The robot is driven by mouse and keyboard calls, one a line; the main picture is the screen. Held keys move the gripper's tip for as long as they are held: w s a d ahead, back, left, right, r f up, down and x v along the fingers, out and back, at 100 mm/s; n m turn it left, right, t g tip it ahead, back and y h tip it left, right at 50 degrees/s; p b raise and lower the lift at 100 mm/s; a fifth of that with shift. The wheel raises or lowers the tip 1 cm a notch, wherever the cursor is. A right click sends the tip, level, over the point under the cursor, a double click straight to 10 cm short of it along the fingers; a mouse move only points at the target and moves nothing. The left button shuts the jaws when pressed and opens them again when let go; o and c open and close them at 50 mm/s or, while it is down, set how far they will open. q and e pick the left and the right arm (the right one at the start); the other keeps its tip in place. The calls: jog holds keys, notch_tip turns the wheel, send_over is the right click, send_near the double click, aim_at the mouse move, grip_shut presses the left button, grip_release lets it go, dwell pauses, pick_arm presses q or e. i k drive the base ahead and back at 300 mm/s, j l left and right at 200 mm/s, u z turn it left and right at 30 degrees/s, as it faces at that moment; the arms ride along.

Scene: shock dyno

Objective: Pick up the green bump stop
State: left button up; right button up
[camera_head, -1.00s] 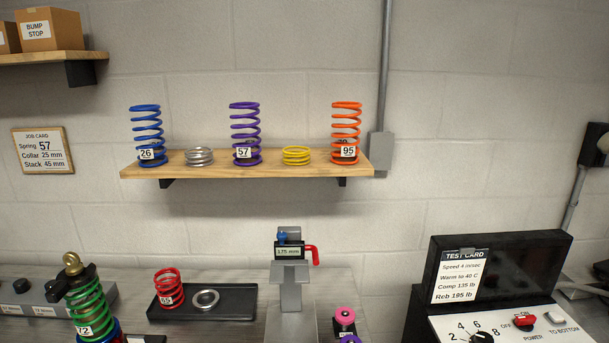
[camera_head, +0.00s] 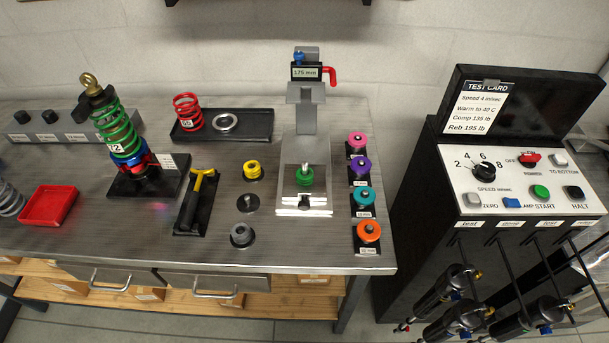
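The green bump stop (camera_head: 304,178) is a small ribbed green piece. It sits on the base of the grey height gauge (camera_head: 307,125), around or against a thin upright pin. Neither of my grippers is in view.
A yellow bump stop (camera_head: 253,168) and a grey one (camera_head: 241,235) stand left of the gauge. Pink, purple, teal and orange (camera_head: 368,232) rings stand in a column to its right. A yellow-and-black tool (camera_head: 196,200) and the green-spring shock (camera_head: 117,135) are further left.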

aim_at(303, 181)
jog(key=l+u, duration=0.1)
jog(key=l, duration=0.25)
jog(key=k+l, duration=0.15)
jog(key=l, duration=0.25)
jog(key=k+l+u, duration=0.15)
jog(key=l, duration=0.2)
jog(key=l+u, duration=0.1)
jog(key=l, duration=0.25)
